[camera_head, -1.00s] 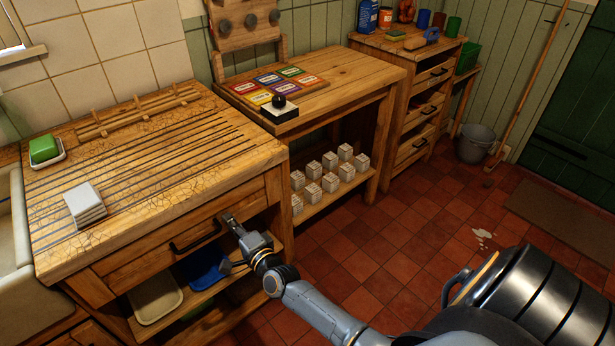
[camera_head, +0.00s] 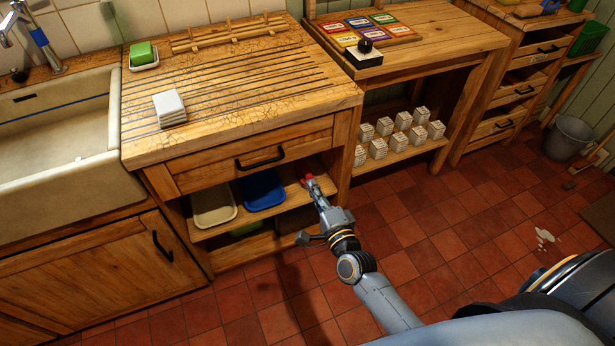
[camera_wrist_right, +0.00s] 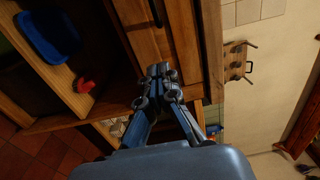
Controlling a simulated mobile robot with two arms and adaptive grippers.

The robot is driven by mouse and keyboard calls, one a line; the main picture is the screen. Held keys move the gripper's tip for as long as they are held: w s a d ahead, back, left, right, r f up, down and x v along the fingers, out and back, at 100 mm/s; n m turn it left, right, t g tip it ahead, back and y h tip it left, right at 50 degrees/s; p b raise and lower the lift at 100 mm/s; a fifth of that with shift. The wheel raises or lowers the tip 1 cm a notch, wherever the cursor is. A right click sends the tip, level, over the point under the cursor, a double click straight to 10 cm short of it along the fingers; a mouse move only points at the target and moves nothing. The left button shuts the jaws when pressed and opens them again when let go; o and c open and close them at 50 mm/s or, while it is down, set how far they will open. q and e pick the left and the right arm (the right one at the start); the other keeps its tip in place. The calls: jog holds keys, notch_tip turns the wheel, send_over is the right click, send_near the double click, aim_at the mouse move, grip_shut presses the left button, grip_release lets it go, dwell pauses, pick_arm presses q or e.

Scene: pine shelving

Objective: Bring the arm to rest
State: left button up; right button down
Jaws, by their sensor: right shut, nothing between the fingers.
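My right gripper (camera_head: 313,187) is in front of the open lower shelf of the pine draining unit (camera_head: 345,100), at its right end. It is below and right of the drawer's black handle (camera_head: 260,159). In the right wrist view the two fingers (camera_wrist_right: 161,72) are together with nothing between them. A small red thing (camera_wrist_right: 85,85) lies on the shelf board, apart from the fingers; in the head view it shows just beyond the fingertips. My left gripper is not in view.
A cream tray (camera_head: 214,204) and a blue tray (camera_head: 262,190) sit on the lower shelf. White tiles (camera_head: 169,107) and a green block (camera_head: 142,53) are on top. Several small white boxes (camera_head: 403,121) stand on the neighbouring shelf. The red tiled floor (camera_head: 440,235) is open, with a bucket (camera_head: 567,138) at right.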

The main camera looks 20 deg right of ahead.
jog(key=s+f+n+g+y, duration=0.1)
jog(key=s+f+n+g, duration=0.55)
jog(key=f, duration=0.85)
jog(key=s+f+n+g, duration=0.2)
jog(key=s+f+n, duration=0.2)
jog(key=s+f, duration=0.75)
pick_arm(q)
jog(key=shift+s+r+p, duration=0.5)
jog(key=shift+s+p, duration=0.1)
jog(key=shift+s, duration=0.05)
pick_arm(e)
jog(key=s+d+f+n+g, duration=0.1)
jog(key=s+f+n+g, duration=0.1)
jog(key=s+f, duration=0.3)
jog(key=s+d+f+n+g+h, duration=0.1)
jog(key=s+f+n+g, duration=0.2)
jog(key=s, duration=0.9)
jog(key=s+d+f+n+g, duration=0.1)
jog(key=s+f+n+g, duration=0.2)
jog(key=s+f, duration=0.6)
jog(key=shift+d+n+h, duration=0.25)
jog(key=shift+n+h, duration=0.05)
jog(key=shift+n, duration=0.55)
